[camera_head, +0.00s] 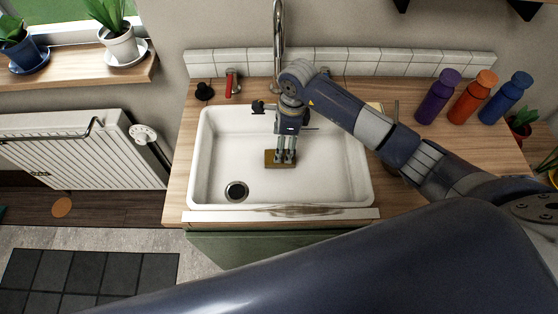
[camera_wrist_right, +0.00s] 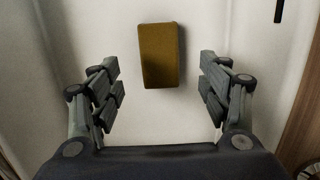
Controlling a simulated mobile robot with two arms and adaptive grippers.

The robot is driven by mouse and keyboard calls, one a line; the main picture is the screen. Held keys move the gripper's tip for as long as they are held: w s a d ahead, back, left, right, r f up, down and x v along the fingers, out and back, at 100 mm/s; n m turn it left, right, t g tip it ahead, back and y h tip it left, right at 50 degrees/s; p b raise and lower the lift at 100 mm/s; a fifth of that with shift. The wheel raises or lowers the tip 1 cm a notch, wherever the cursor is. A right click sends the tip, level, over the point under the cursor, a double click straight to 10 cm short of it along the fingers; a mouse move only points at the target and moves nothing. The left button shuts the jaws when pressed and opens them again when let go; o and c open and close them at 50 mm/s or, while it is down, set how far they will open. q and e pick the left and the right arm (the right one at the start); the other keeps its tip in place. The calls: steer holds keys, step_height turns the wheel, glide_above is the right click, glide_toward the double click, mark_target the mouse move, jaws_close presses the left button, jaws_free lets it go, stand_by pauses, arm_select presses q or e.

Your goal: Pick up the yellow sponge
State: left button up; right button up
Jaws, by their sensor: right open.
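The yellow sponge (camera_head: 271,160) lies flat on the floor of the white sink (camera_head: 219,160). It looks brownish yellow, and it also shows in the right wrist view (camera_wrist_right: 161,55) as an upright rectangle. My right gripper (camera_head: 285,157) reaches down into the sink above the sponge. In the right wrist view my right gripper (camera_wrist_right: 160,80) is open, with its fingers to the left and right of the sponge and clear of it. The sponge lies a little beyond the fingertips there. In the head view the gripper partly covers the sponge. My left gripper is not in view.
The sink walls surround my right gripper, and the drain (camera_head: 236,190) is at the front left. The faucet (camera_head: 279,40) rises behind. Purple (camera_head: 437,98), orange (camera_head: 472,98) and blue (camera_head: 505,98) bottles stand on the counter at right.

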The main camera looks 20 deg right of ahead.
steer(key=shift+a+f+b, duration=0.15)
steer(key=shift+f+b, duration=0.15)
steer(key=shift+f, duration=0.6)
steer(key=shift+w+a+f, duration=0.1)
steer(key=shift+f, duration=0.25)
steer(key=f+b, duration=0.1)
steer(key=f, duration=0.1)
steer(key=f+b, duration=0.2)
steer(key=shift+a+f+b, duration=0.2)
steer(key=shift+f+b, duration=0.1)
steer(key=shift+f, duration=0.1)
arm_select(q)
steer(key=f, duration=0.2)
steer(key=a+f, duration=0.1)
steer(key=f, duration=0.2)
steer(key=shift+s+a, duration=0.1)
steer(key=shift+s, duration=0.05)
arm_select(e)
steer(key=shift+c, duration=0.2)
steer(key=c, duration=1.2)
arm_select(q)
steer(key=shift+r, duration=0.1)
arm_select(e)
steer(key=shift+r, duration=0.15)
steer(key=shift+c, duration=0.2)
